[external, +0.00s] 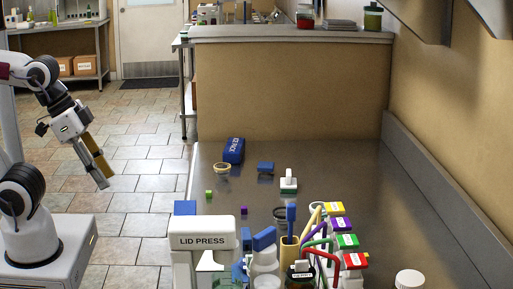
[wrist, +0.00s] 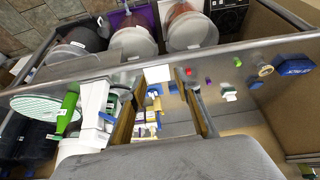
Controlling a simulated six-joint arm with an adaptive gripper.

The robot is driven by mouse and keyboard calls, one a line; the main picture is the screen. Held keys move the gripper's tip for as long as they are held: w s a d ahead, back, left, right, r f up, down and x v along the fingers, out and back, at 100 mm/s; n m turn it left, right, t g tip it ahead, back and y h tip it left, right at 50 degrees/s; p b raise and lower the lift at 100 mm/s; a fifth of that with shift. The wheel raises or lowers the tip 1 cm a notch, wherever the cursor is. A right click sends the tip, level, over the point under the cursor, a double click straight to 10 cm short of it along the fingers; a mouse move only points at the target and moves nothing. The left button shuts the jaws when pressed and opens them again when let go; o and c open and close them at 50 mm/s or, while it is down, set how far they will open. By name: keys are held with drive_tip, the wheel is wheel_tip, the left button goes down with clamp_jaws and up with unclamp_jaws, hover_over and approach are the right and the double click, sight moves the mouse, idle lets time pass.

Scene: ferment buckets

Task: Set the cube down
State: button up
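My gripper (external: 103,181) is at the left in the external view, pointing down over the floor side, clear of the bench. In the wrist view its two fingers (wrist: 160,84) stand apart with nothing held between them. A small green cube (external: 208,194) lies on the bench; it also shows in the wrist view (wrist: 237,62). A small purple cube (external: 244,211) lies nearer the lid press, also seen in the wrist view (wrist: 208,80). A small red cube-like thing (wrist: 188,72) shows beside the right fingertip in the wrist view; I cannot find it in the external view.
The white lid press (external: 203,241) stands at the bench's near left. Bottles with coloured caps (external: 346,241) and tools crowd the near middle. A blue block (external: 234,150), a tape ring (external: 222,168) and a white-and-green item (external: 288,181) lie farther back. The bench's right side is mostly free.

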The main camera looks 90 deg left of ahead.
drive_tip(key=f, duration=0.1)
drive_tip(key=n+g, duration=0.1)
drive_tip(key=g, duration=0.3)
approach(244, 210)
drive_tip(key=s, duration=0.2)
drive_tip(key=s+f, duration=0.1)
drive_tip(key=s, duration=0.1)
drive_tip(key=s+d, duration=0.1)
drive_tip(key=s, duration=0.1)
drive_tip(key=shift+f, duration=0.35)
drive_tip(key=w, duration=0.1)
drive_tip(key=w+a, duration=0.1)
drive_tip(key=shift+w+a+f, duration=0.2)
drive_tip(key=shift+w+f, duration=0.1)
drive_tip(key=shift+w, duration=0.1)
drive_tip(key=w+r, duration=0.1)
drive_tip(key=w+r+m, duration=0.1)
drive_tip(key=shift+w+a+t, duration=0.3)
drive_tip(key=shift+w+a, duration=0.1)
drive_tip(key=shift+w+f, duration=0.15)
drive_tip(key=shift+f, duration=1.1)
drive_tip(key=shift+f, duration=0.1)
